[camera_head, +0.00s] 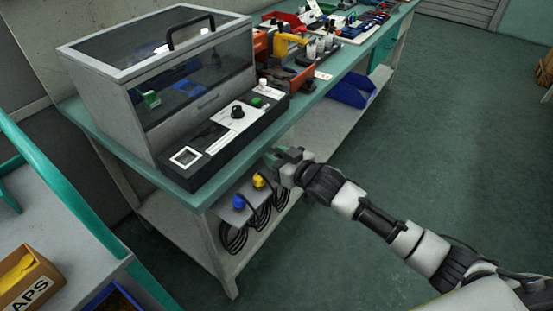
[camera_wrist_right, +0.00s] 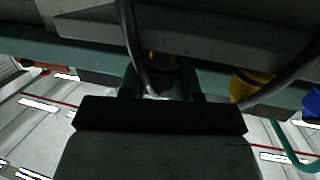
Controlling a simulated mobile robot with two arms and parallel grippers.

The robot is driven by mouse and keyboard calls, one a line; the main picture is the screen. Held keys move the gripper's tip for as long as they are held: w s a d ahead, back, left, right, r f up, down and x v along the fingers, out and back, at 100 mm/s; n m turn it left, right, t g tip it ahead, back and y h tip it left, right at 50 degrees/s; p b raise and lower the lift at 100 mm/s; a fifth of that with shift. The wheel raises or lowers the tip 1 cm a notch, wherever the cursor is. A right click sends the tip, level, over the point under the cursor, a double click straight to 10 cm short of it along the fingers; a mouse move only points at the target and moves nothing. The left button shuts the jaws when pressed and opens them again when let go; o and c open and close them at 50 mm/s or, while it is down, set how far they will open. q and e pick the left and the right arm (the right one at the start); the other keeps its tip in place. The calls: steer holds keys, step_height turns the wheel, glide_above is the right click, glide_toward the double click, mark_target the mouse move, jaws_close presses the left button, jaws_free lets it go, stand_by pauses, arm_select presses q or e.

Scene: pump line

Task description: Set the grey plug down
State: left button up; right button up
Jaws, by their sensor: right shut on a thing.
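My right gripper (camera_head: 279,157) is at the front edge of the workbench, just past the yellow plug. In the wrist view its fingers (camera_wrist_right: 162,83) are shut on a dark grey plug (camera_wrist_right: 166,80), mostly hidden between them, with a cable running by it. In the head view the gripper hides the plug. I cannot tell whether it touches the panel (camera_head: 228,212) under the bench. A blue plug (camera_head: 239,202) and a yellow plug (camera_head: 259,181) stand on that panel; the yellow one (camera_wrist_right: 250,86) is beside my gripper in the wrist view. My left gripper is out of view.
Black cables (camera_head: 233,238) hang in loops below the panel. A grey machine with a clear cover (camera_head: 195,75) and a control box (camera_head: 225,125) stand on the bench above. A blue bin (camera_head: 352,91) is on the lower shelf. The floor to the right is clear.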

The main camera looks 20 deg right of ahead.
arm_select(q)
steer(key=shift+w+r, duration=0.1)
arm_select(e)
steer(key=shift+f, duration=0.25)
steer(key=shift+f, duration=0.15)
steer(key=o, duration=1)
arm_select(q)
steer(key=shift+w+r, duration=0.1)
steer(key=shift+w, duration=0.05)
arm_select(e)
steer(key=shift+r, duration=0.25)
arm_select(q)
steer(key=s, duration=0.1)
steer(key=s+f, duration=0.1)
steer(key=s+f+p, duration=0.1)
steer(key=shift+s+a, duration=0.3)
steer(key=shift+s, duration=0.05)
arm_select(e)
steer(key=v, duration=1.2)
steer(key=shift+d+f, duration=0.1)
